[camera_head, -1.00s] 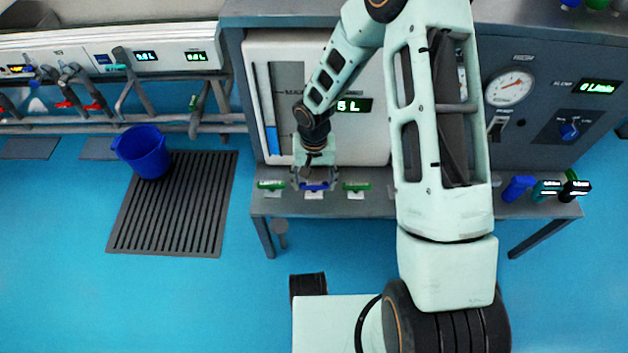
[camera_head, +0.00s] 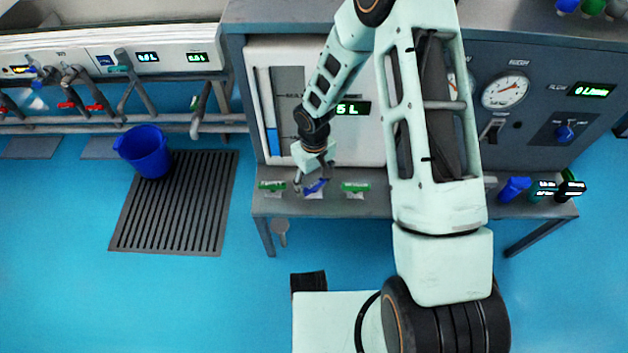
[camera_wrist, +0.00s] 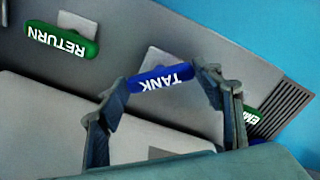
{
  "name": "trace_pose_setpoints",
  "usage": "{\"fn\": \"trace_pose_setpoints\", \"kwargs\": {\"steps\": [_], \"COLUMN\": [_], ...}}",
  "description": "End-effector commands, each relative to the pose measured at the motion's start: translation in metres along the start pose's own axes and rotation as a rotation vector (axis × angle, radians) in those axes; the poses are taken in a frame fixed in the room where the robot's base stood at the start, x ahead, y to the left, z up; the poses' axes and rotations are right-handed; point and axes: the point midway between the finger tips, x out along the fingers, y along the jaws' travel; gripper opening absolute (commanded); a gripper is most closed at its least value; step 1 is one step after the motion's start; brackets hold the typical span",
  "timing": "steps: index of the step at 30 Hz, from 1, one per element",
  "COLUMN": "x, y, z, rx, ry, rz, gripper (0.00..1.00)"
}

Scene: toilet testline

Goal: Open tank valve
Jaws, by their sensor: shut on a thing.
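The blue tank valve handle (camera_wrist: 160,78), lettered TANK, lies between the fingertips of my gripper (camera_wrist: 163,82) in the wrist view. My gripper is shut on it, one finger at each end. In the head view the blue handle (camera_head: 315,187) sits on the bench ledge, tilted with its right end higher, below my gripper (camera_head: 312,183). In the wrist view the handle appears turned relative to its grey base plate.
A green RETURN handle (camera_wrist: 62,41) and a partly hidden green handle (camera_wrist: 253,117) flank the blue one. The tank panel (camera_head: 275,110) stands close behind, with a display reading 5 L.

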Motion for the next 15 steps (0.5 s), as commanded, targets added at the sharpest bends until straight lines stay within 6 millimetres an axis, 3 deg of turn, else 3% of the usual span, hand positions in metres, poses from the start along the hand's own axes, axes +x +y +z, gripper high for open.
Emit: {"fn": "trace_pose_setpoints", "kwargs": {"steps": [15], "x": [-0.0003], "y": [0.0002], "z": [-0.0006], "rx": [-0.039], "ry": [0.001], "rz": [0.000], "gripper": [0.36]}}
